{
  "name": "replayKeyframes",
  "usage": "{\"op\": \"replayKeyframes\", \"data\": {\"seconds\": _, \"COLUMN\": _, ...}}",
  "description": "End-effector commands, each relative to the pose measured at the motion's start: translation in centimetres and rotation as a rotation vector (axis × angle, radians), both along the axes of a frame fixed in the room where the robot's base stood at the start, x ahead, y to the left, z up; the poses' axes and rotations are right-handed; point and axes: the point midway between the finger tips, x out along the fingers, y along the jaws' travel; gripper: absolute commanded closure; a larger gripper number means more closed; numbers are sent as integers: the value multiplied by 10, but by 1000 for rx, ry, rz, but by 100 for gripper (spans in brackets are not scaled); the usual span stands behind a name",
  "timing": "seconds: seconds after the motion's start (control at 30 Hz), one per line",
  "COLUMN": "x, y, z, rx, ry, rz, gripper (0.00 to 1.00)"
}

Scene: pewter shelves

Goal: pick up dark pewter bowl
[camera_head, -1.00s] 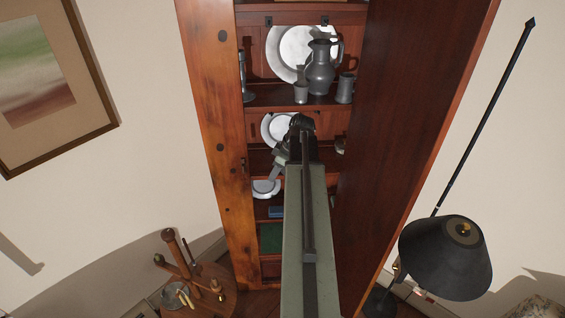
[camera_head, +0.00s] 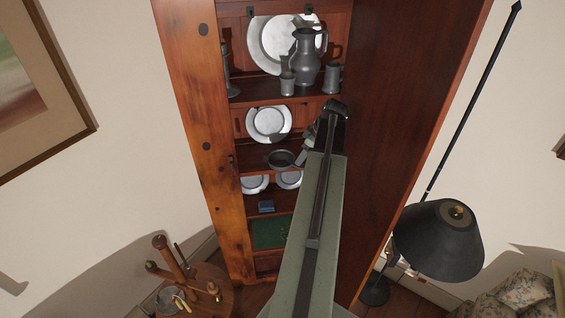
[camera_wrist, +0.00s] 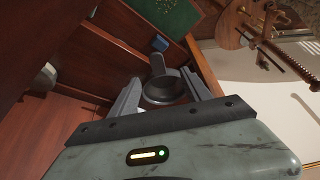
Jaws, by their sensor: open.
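The dark pewter bowl (camera_head: 281,159) stands on a middle shelf of the wooden cupboard in the head view, left of my arm's end. It also shows in the wrist view (camera_wrist: 166,91), round, with a narrower dark piece rising behind it; I cannot tell whether that piece is part of it. My gripper (camera_wrist: 160,76) is open, with one grey finger on each side of the bowl in the wrist view. I cannot tell whether the fingers touch it. In the head view my arm hides most of the gripper (camera_head: 303,157).
White plates (camera_head: 268,124) stand against the cupboard's back. A pewter jug (camera_head: 307,58) and cups (camera_head: 287,84) are on the shelf above. The cupboard's side walls (camera_head: 395,120) close in the shelves. A small blue object (camera_head: 266,206) lies on a lower shelf.

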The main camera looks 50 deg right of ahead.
Motion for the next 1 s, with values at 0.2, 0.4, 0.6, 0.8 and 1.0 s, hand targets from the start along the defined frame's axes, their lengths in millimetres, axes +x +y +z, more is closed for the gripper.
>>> {"op": "replayKeyframes", "data": {"seconds": 0.2, "x": 5, "y": 0, "z": -20, "rx": 0, "ry": 0, "rz": 0, "gripper": 44}}
{"op": "replayKeyframes", "data": {"seconds": 0.4, "x": 10, "y": 1, "z": -26, "rx": 0, "ry": 0, "rz": 0, "gripper": 44}}
{"op": "replayKeyframes", "data": {"seconds": 0.6, "x": 20, "y": 0, "z": -51, "rx": 1, "ry": 0, "rz": 1, "gripper": 44}}
{"op": "replayKeyframes", "data": {"seconds": 0.8, "x": 31, "y": 1, "z": -75, "rx": 0, "ry": 0, "rz": 0, "gripper": 44}}
{"op": "replayKeyframes", "data": {"seconds": 1.0, "x": 31, "y": 1, "z": -71, "rx": 0, "ry": 0, "rz": -1, "gripper": 44}}
